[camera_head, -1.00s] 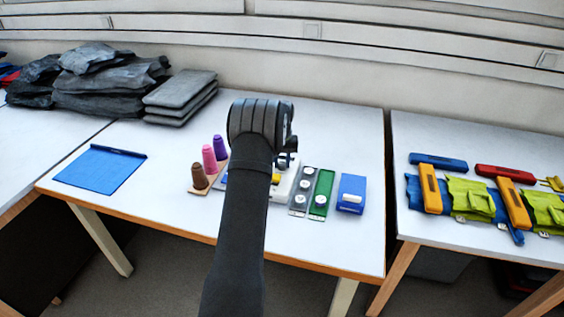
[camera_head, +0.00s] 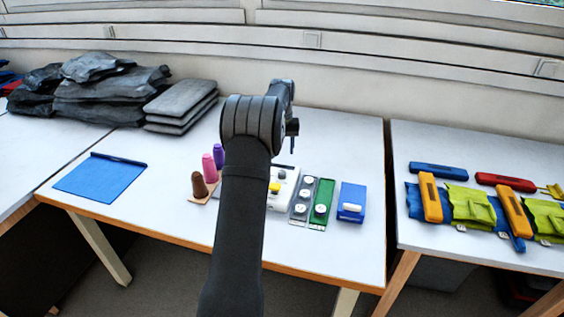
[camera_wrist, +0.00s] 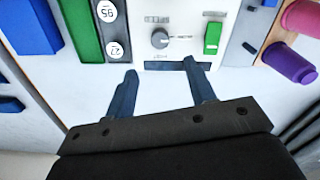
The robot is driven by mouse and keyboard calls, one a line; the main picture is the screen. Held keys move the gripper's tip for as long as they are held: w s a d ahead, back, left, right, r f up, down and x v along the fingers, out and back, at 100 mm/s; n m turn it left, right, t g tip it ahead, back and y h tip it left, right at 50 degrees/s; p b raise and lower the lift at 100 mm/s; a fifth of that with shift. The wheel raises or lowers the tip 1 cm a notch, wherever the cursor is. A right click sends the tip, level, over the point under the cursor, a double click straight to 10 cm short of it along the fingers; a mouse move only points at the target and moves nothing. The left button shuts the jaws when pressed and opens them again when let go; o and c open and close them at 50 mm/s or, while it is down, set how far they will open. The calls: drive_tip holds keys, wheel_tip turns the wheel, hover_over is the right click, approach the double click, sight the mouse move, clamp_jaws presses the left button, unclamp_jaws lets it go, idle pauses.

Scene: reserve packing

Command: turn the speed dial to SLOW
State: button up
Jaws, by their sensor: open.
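The speed dial (camera_wrist: 159,39) is a round grey knob on a white control panel (camera_wrist: 183,25), seen in the wrist view. Its printed labels are too small to read, and I cannot tell which one it points at. A green rocker or slider (camera_wrist: 212,38) sits to its right. My gripper (camera_wrist: 161,80) is open and empty, its two dark blue fingers apart and short of the dial in the picture. In the head view, the gripper (camera_head: 291,136) hangs beyond the white panel (camera_head: 285,190), which my arm partly covers.
A grey strip (camera_head: 301,209) and a green strip (camera_head: 323,197) with round white-topped pieces lie right of the panel, then a blue box (camera_head: 351,200). Brown, pink and purple spools (camera_head: 208,170) stand left. A blue mat (camera_head: 100,178) lies further left.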

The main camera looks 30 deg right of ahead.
wheel_tip(320, 180, up, 7)
hover_over(282, 172)
drive_tip(key=shift+s, duration=0.1)
idle(0.3)
wheel_tip(282, 172, down, 18)
drive_tip(key=shift+r, duration=0.2)
idle(0.4)
drive_tip(key=shift+r, duration=0.1)
